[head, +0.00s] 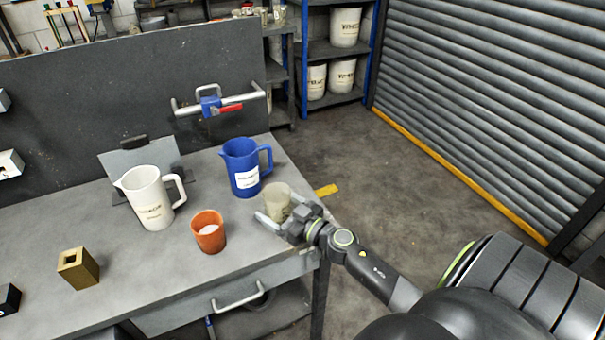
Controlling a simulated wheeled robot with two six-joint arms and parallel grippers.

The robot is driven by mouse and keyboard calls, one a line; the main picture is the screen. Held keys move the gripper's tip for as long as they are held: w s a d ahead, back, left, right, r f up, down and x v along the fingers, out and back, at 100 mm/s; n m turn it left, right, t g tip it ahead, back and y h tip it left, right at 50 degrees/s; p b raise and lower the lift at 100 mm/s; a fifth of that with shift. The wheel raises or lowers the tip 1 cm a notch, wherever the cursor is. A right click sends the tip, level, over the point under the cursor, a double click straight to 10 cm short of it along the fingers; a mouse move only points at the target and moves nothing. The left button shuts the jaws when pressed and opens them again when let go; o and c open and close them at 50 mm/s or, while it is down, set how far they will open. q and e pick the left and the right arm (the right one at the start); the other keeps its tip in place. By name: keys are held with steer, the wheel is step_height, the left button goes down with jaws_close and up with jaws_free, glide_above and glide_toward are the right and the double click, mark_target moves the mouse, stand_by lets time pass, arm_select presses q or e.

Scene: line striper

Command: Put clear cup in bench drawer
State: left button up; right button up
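The clear cup (277,199) stands upright near the right edge of the grey bench (190,270), in front of the blue jug. My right gripper (278,211) is at the cup, its fingers spread on either side of it. I cannot tell whether they touch it. The bench drawer (185,316) is under the bench top at the front, with a metal bar handle (238,300); it looks shut. My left gripper is not in view.
An orange cup (208,231) with pale contents, a white jug (150,197) and a blue jug (241,167) stand close by. A brass block (78,268) and a dark block (8,299) are to the left. The front middle of the bench is clear.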

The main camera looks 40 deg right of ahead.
mark_target(289, 215)
steer(key=b+v, duration=0.2)
steer(key=v, duration=0.6)
steer(key=shift+d+f+b, duration=0.1)
steer(key=shift+f+b, duration=0.1)
steer(key=shift+b, duration=0.1)
steer(key=b+v, duration=0.9)
steer(key=b, duration=0.2)
steer(key=shift+r, duration=0.3)
steer(key=shift+s+d, duration=0.1)
steer(key=shift+s, duration=0.1)
